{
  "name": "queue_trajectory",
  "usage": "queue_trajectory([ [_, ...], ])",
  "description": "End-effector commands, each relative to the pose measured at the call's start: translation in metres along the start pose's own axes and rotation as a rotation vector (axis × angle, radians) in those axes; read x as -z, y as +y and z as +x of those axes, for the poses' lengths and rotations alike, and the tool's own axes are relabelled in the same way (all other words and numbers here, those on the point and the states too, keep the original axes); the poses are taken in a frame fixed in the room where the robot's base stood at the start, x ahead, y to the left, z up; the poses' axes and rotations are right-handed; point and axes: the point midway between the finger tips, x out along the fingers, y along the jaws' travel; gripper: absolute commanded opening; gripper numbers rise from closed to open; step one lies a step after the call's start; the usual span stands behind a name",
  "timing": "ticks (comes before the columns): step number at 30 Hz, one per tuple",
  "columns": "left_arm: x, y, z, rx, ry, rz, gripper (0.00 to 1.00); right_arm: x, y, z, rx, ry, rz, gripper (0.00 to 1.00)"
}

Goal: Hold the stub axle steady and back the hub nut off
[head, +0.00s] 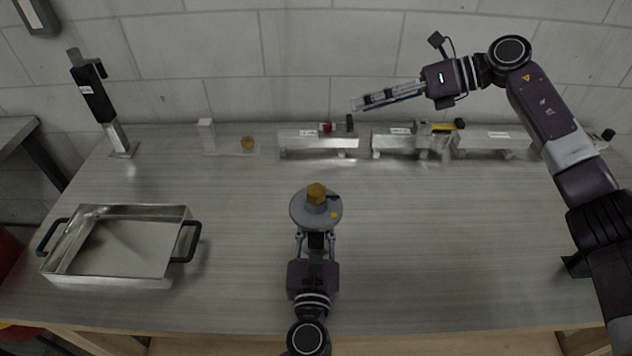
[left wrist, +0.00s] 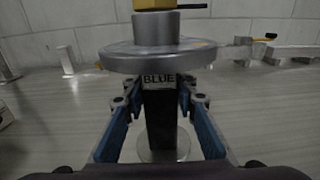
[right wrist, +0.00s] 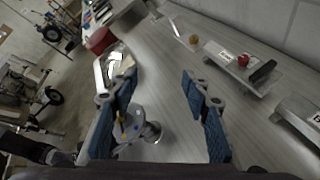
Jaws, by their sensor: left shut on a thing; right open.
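The stub axle stands upright near the middle of the bench, with a round grey flange (head: 300,211) and a brass hub nut (head: 316,192) on top. In the left wrist view its black post (left wrist: 160,112), labelled BLUE, rises from a round foot below the flange (left wrist: 125,56), and the nut (left wrist: 155,4) is cut by the top edge. My left gripper (head: 315,238) is shut on the post from the front, below the flange. My right gripper (head: 358,103) is open and empty, raised above the back of the bench, apart from the nut.
A metal tray (head: 65,240) with black handles sits at left and looks empty. A black labelled post (head: 95,97) stands at back left. A brass piece (head: 248,143) and several metal holders (head: 318,143) line the back. The bench right of the axle is clear.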

Motion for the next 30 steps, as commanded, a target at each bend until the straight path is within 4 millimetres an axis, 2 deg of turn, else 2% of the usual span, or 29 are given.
queue_trajectory([
  [1,0.000,0.001,0.001,-0.002,-0.001,0.000,0.00,-0.006,0.030,0.020,-0.025,0.087,-0.118,0.43],
  [3,0.000,0.001,0.001,-0.002,-0.001,0.000,0.00,-0.004,0.064,0.041,-0.052,0.216,-0.278,0.43],
  [6,0.000,0.001,0.001,-0.003,-0.001,0.000,0.00,0.004,0.106,0.062,-0.080,0.407,-0.504,0.43],
  [9,0.000,0.001,0.001,-0.003,-0.001,0.000,0.00,0.016,0.137,0.072,-0.094,0.605,-0.718,0.43],
  [12,0.000,0.002,0.001,-0.003,-0.001,0.000,0.00,0.027,0.155,0.072,-0.096,0.794,-0.895,0.43],
  [16,0.000,0.002,0.001,-0.004,-0.001,0.000,0.00,0.035,0.167,0.064,-0.087,0.995,-1.056,0.43],
  [21,0.000,0.002,0.001,-0.004,-0.001,0.000,0.00,0.038,0.171,0.054,-0.076,1.142,-1.151,0.43],
  [26,0.000,0.002,0.001,-0.004,-0.001,0.000,0.00,0.046,0.167,0.056,-0.077,1.174,-1.169,0.43],
  [30,0.000,0.002,0.000,-0.004,-0.001,0.000,0.00,0.064,0.155,0.066,-0.078,1.173,-1.166,0.43],
])
